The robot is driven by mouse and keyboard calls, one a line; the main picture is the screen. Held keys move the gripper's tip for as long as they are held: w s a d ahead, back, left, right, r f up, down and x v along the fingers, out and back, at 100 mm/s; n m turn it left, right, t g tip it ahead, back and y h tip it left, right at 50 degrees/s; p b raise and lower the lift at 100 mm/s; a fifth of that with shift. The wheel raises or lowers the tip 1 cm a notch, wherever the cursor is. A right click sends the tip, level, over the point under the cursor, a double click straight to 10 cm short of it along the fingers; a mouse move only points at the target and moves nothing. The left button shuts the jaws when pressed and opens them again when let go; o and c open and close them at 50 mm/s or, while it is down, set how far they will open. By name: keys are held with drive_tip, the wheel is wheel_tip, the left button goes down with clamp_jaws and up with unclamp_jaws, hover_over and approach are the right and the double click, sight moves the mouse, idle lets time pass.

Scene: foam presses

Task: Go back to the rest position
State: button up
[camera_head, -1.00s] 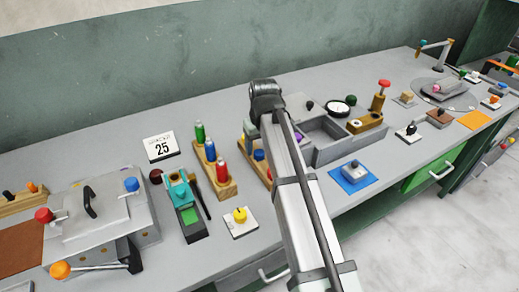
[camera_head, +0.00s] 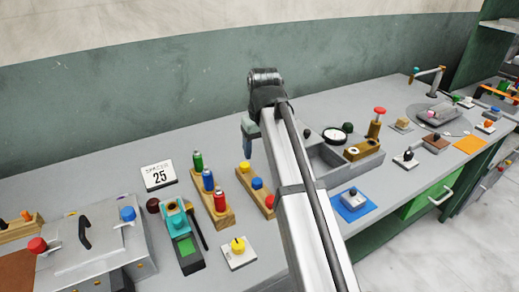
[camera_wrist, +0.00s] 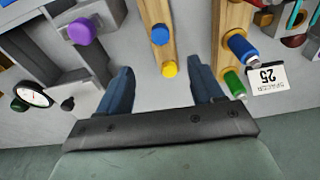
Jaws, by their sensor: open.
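My gripper (camera_wrist: 165,90) is open in the wrist view, its two blue-grey fingers apart with nothing between them. In the head view my gripper (camera_head: 250,130) shows only in part, hanging at the end of my raised arm above the back of the bench; the arm hides some of it. In the wrist view, a wooden block with a blue peg (camera_wrist: 160,34) and a yellow peg (camera_wrist: 169,69) lies below and beyond the fingertips. A second wooden rack with a blue bottle (camera_wrist: 242,48) and a green bottle (camera_wrist: 234,84) is to the right.
A teal stamp-like press (camera_head: 177,222) and a grey lidded box (camera_head: 95,250) are on the left. A grey tray (camera_head: 325,158), a gauge (camera_head: 334,134) and a blue pad (camera_head: 354,208) are right of my arm.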

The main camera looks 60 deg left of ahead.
idle(0.4)
